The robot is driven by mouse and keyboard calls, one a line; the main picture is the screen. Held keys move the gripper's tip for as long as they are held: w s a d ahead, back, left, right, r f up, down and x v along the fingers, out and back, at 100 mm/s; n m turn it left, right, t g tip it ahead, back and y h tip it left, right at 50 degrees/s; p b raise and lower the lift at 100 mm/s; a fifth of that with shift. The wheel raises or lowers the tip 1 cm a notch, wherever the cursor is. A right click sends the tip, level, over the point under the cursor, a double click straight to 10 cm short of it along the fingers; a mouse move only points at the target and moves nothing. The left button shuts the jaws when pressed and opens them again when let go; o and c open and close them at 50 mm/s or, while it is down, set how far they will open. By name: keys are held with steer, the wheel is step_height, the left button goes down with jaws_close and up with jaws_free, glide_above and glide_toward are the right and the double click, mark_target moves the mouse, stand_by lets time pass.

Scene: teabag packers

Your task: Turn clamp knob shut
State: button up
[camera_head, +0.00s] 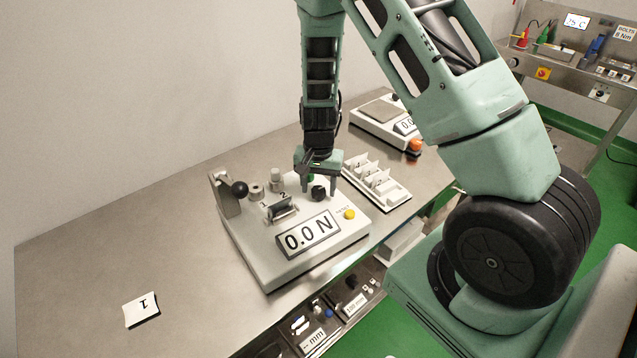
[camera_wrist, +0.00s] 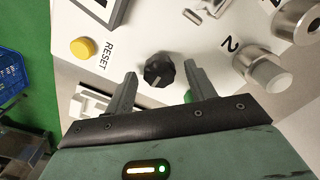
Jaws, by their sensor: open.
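The black clamp knob (camera_wrist: 158,70) sits on the white tester (camera_head: 273,262), right of the clamp posts. It also shows in the head view (camera_head: 318,193), just under my gripper. My gripper (camera_wrist: 158,84) is open and points down at the tester, with one finger to each side of the knob in the wrist view. The fingers look apart from the knob. I cannot tell how far the knob is turned.
A yellow reset button (camera_head: 349,214) is beside the knob. A lever with a black ball (camera_head: 239,188) and clamp posts marked 1 and 2 (camera_head: 276,180) stand on the tester. A white rack (camera_head: 377,180) and a scale (camera_head: 380,112) lie behind. The left table is clear except a card (camera_head: 141,309).

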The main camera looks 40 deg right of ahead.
mark_target(319, 189)
step_height(319, 189, up, 17)
steer(key=shift+r, duration=0.2)
stand_by(0.3)
stand_by(0.4)
steer(key=s+a+r+n+y, duration=0.15)
steer(key=s+a+n, duration=0.3)
steer(key=a, duration=0.45)
steer(key=s+a+r+n, duration=0.2)
steer(key=s+a+n, duration=0.25)
steer(key=a, duration=0.45)
steer(key=s+a+n, duration=0.3)
steer(key=s+n, duration=0.1)
steer(key=s, duration=0.3)
steer(key=s+a+n, duration=0.3)
steer(key=s+n, duration=0.1)
steer(key=s, duration=0.4)
steer(key=shift+s+a+r+n+h, duration=0.2)
steer(key=shift+s+r+n+h, duration=0.1)
steer(key=shift+h, duration=0.15)
